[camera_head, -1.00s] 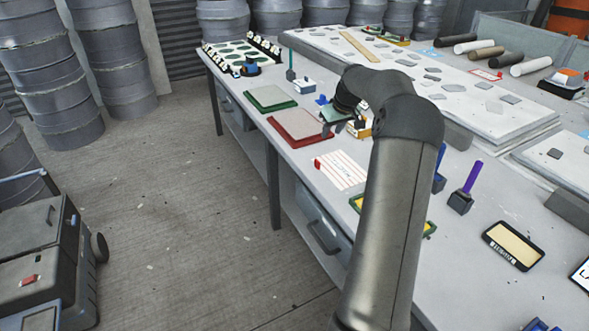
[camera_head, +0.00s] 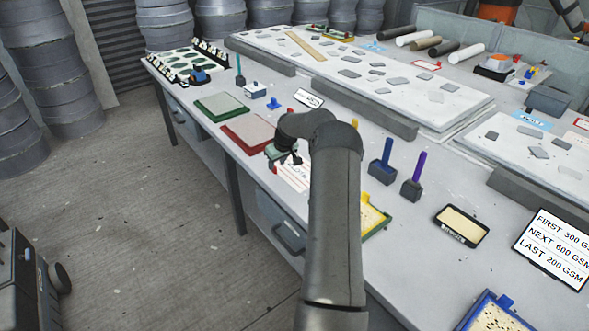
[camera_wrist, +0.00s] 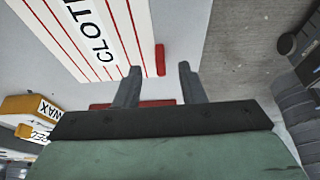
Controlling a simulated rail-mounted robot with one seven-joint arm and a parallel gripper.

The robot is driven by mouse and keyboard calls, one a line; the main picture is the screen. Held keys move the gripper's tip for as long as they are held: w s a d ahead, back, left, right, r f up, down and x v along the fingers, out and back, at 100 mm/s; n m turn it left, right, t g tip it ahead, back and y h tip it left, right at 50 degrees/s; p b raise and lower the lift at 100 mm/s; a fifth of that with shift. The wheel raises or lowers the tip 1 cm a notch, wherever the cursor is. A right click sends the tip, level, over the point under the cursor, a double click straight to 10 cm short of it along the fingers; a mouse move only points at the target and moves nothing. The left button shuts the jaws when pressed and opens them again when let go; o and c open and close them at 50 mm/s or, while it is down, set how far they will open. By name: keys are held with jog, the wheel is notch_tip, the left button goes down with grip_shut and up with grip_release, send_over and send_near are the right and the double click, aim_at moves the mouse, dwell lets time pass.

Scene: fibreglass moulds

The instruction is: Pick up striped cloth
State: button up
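The striped cloth (camera_head: 294,178) is white with red stripes and lies flat near the table's front edge; my arm partly covers it. In the wrist view the cloth (camera_wrist: 75,38) fills the upper left, with "CLOT" readable on its label. A short red strip (camera_wrist: 160,60) at its edge shows between my fingertips. My gripper (camera_wrist: 159,67) is open, with nothing held between its two dark fingers. In the head view my gripper (camera_head: 290,160) is over the cloth's far left end. The height gap between fingers and cloth is hard to judge.
A red-edged board (camera_head: 248,132) and green-edged board (camera_head: 221,107) lie left of the cloth. A yellow-edged tray (camera_head: 374,217) is to its right, partly behind my arm. Blue-handled (camera_head: 383,165) and purple-handled (camera_head: 414,180) tools stand further right. A yellow WAX box (camera_wrist: 30,108) shows in the wrist view.

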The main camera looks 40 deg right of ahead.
jog(key=shift+x, duration=1.2)
grip_shut()
